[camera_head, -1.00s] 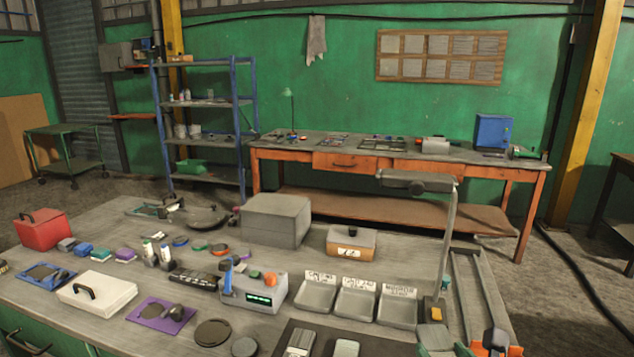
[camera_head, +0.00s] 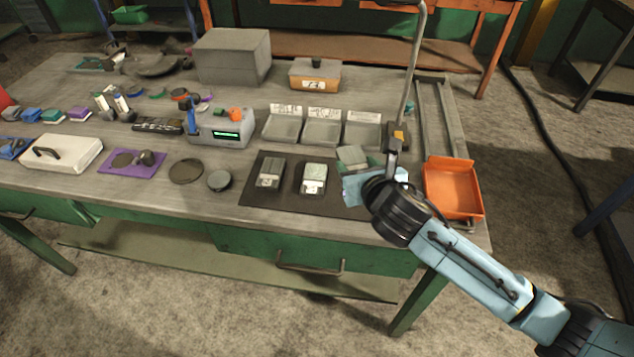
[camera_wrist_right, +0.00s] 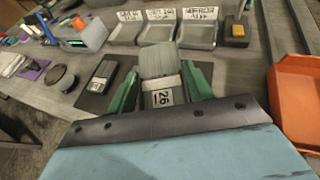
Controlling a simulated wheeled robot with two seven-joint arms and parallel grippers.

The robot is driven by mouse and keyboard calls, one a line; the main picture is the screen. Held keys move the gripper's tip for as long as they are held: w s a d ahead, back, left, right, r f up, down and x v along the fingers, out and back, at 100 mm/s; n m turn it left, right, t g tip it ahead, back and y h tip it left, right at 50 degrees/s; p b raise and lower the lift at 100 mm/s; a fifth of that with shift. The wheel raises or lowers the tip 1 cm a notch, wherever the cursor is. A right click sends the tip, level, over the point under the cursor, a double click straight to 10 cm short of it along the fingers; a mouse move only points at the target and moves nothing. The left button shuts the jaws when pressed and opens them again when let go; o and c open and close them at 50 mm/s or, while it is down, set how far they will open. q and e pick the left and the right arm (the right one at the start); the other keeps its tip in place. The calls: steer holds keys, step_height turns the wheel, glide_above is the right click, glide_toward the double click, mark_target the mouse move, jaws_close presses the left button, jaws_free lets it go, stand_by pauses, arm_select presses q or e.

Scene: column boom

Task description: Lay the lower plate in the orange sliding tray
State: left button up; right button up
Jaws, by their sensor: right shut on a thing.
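My right gripper (camera_head: 352,172) is shut on a grey-green plate (camera_head: 352,156), held above the right end of a dark mat. In the right wrist view the plate (camera_wrist_right: 159,60) shows between the green fingers. A pale label reading 26 (camera_wrist_right: 163,98) shows there too; I cannot tell whether it is on the held plate. Two similar labelled plates, a left one (camera_head: 270,172) and a right one (camera_head: 313,178), lie on the mat (camera_head: 290,207). The orange sliding tray (camera_head: 453,190) looks empty, right of the gripper; it also shows in the wrist view (camera_wrist_right: 297,100). My left gripper is out of view.
Three grey bins (camera_head: 322,131) with signs stand behind the mat. A lamp post (camera_head: 408,80) rises close behind the gripper, with a yellow block at its foot. Metal rails (camera_head: 446,110) run back from the tray. A grey device (camera_head: 220,130) and discs stand left.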

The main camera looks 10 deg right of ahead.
step_height(320, 180, down, 10)
steer(key=b, duration=0.3)
steer(key=shift+w+a, duration=0.15)
steer(key=shift+f, duration=0.15)
steer(key=o, duration=1.4)
steer(key=shift+f, duration=0.1)
steer(key=shift+o, duration=0.2)
